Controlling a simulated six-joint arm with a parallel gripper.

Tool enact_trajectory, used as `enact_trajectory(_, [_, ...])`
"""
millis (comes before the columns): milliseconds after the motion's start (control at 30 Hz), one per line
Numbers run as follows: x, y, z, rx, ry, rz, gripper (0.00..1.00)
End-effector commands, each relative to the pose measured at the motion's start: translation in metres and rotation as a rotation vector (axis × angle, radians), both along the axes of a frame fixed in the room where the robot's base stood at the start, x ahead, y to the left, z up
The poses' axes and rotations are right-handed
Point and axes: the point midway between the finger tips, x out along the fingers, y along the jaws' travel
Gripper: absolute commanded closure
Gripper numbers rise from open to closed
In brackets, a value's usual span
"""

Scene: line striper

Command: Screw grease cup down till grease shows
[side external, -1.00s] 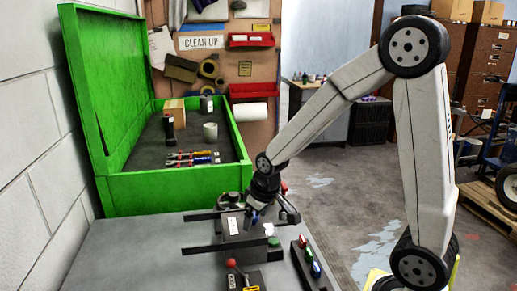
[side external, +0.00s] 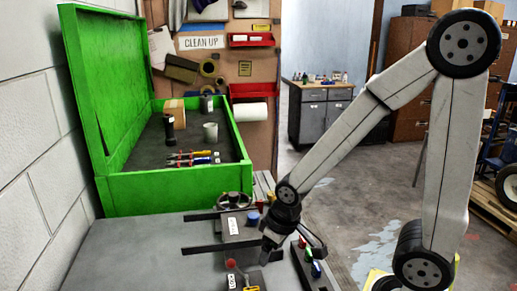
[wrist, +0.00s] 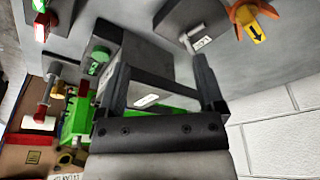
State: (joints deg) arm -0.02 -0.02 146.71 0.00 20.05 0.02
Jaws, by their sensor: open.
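In the wrist view the open fingers (wrist: 160,75) frame a dark block with a white label (wrist: 147,100). I cannot clearly identify the blue cap there.
A red ball-topped lever (side external: 231,263) and a yellow part (side external: 251,288) are at the bench front. A dark rack with coloured pieces (side external: 309,262) is right of my gripper. A green button block shows in the wrist view (wrist: 97,62). The green open box (side external: 170,188) stands behind.

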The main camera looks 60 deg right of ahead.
Motion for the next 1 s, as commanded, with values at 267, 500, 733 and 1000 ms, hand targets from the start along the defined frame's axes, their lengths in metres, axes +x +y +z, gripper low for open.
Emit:
enact_trajectory(267, [0.001,0.0,0.01,0.0,-0.004,0.0,0.13])
enact_trajectory(500, [0.001,0.0,0.034,0.0,-0.004,0.0,0.13])
enact_trajectory(733, [0.001,0.0,0.052,0.0,-0.004,0.0,0.13])
enact_trajectory(1000, [0.012,-0.007,0.063,-0.006,0.01,0.006,0.13])
